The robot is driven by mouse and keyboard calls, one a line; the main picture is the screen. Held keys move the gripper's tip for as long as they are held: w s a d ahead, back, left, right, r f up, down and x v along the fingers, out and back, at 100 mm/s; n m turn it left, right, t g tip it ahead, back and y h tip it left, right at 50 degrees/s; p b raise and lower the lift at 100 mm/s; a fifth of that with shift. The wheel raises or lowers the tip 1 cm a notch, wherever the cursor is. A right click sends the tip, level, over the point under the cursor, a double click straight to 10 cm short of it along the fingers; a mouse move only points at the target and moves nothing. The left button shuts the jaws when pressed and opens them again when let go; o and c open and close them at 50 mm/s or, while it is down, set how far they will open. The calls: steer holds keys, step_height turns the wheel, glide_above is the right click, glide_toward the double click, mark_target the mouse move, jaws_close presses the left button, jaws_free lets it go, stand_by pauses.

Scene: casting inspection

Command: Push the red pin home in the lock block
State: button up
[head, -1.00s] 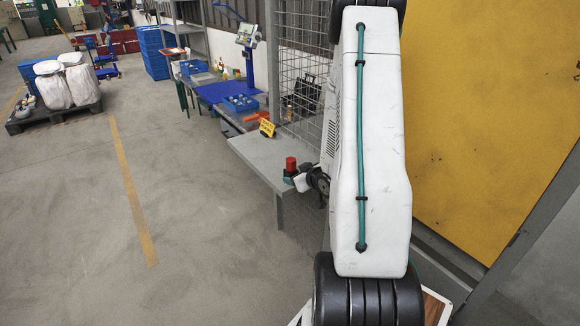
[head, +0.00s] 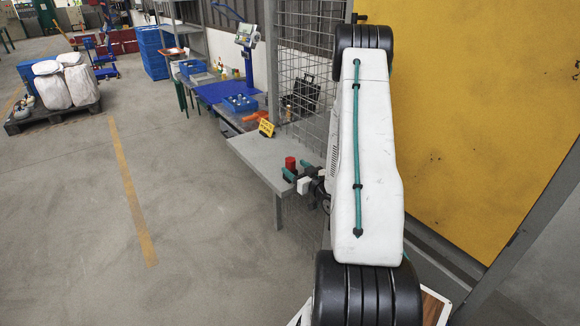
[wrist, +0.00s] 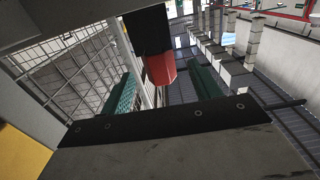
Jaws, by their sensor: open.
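The red pin (head: 290,162) stands upright at the right end of the grey bench in the head view. A dark part under it looks like the lock block, largely hidden by my gripper. My gripper (head: 299,171), with green fingers, is at the pin, its fingers apart. In the wrist view, the red pin (wrist: 160,69) shows between the two green fingers of my gripper (wrist: 163,88), with a gap on each side. The black block (wrist: 147,30) adjoins the pin there. How deep the pin sits in the block I cannot tell.
The grey bench (head: 255,158) carries a yellow sign (head: 266,128) at its far end. Beyond it are a blue crate (head: 240,104) and a scale (head: 246,36). A wire mesh fence (head: 305,75) and a yellow panel (head: 470,110) stand close by.

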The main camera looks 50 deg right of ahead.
steer(key=shift+x, duration=0.8)
steer(key=c, duration=1.1)
steer(key=shift+o, duration=0.2)
steer(key=shift+r, duration=0.1)
